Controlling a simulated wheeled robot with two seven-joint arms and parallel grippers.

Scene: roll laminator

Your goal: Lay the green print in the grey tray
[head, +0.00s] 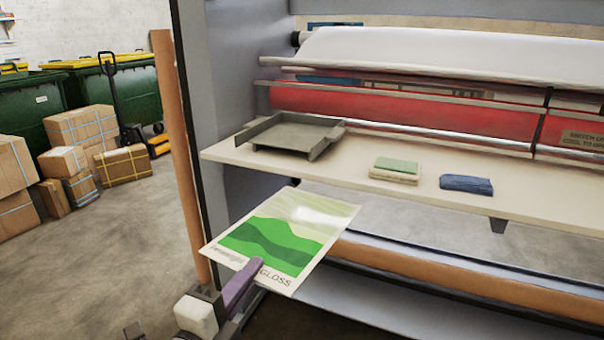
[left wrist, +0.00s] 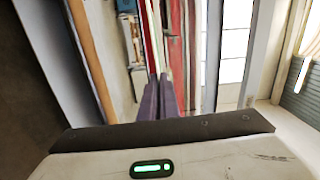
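The green print (head: 275,238) is a flat sheet with green waves, a pale top and the word GLOSS along its near edge. My left gripper (head: 256,264) is shut on that near edge, with a purple finger lying over the sheet. The print is held out in front of the machine's shelf, lower and nearer than the grey tray. The grey tray (head: 285,136) sits at the left end of the shelf, and its floor looks empty. In the left wrist view, the two purple fingers (left wrist: 158,90) are close together. My right gripper is not in view.
On the cream shelf (head: 360,150), a green-topped block (head: 396,168) and a blue cloth-like block (head: 466,184) lie right of the tray. Behind are the red roller (head: 400,105) and a white roll (head: 420,55). An orange-brown post (head: 178,150) stands at left.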

